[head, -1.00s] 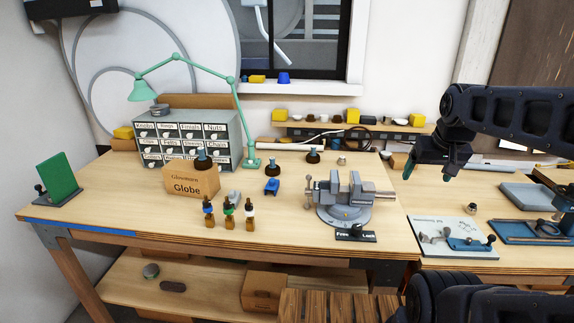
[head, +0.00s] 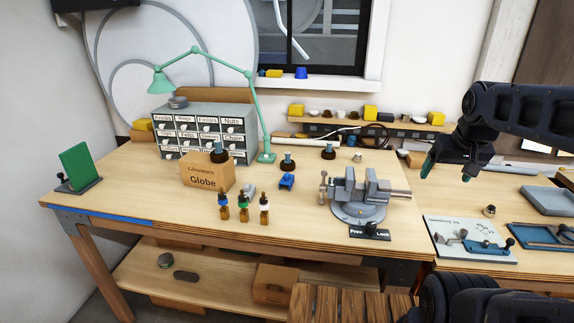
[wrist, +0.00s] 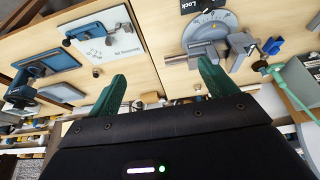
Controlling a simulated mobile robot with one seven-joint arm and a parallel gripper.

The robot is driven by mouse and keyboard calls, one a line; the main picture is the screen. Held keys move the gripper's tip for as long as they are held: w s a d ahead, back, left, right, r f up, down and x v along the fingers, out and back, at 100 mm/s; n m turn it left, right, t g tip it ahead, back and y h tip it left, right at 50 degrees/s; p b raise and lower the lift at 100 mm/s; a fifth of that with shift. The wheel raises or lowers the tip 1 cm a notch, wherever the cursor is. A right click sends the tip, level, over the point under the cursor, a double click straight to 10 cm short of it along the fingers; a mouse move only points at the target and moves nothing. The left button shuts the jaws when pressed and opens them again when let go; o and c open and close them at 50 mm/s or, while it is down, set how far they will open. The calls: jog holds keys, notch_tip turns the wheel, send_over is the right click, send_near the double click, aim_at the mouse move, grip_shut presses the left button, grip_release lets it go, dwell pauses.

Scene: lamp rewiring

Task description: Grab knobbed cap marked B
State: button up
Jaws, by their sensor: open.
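Three dark, round caps with bluish knobs show in the head view. One cap (head: 218,153) is on top of the Globe box (head: 206,176), one (head: 287,162) is on the bench behind a small blue part, and one (head: 328,152) is farther right. Their letters are too small to read, so I cannot tell which is marked B. My gripper (head: 447,171) hangs above the right-hand bench, well to the right of all three caps. In the wrist view my gripper (wrist: 161,76) has its green fingers wide apart with nothing between them.
A grey vise (head: 358,198) stands between the caps and my gripper. A green lamp (head: 266,157) and a labelled drawer cabinet (head: 203,135) are behind the caps. Several small dropper bottles (head: 243,209) stand in front. The front left of the bench (head: 140,195) is clear.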

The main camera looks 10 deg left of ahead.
jog(key=shift+o, duration=0.4)
jog(key=shift+w+r, duration=0.1)
jog(key=w+a+r+n+g, duration=0.15)
jog(key=w+a, duration=0.25)
jog(key=w, duration=0.4)
jog(key=w+a+r+n, duration=0.2)
jog(key=w+a+n, duration=0.15)
jog(key=w, duration=0.45)
jog(key=w+a+r+n+g, duration=0.1)
jog(key=w+a+r+n, duration=0.1)
jog(key=w+a, duration=0.45)
jog(key=n+g, duration=0.2)
jog(key=n, duration=0.8)
send_over(288, 162)
jog(key=f, duration=1.3)
jog(key=w+f, duration=0.1)
jog(key=f, duration=0.6)
jog(key=shift+d+f, duration=0.15)
jog(key=shift+d, duration=0.1)
jog(key=shift+a+f, duration=0.3)
jog(key=shift+f, duration=0.15)
jog(key=shift+a+f, duration=0.1)
jog(key=shift+f, duration=5.1)
jog(key=c, duration=1.1)
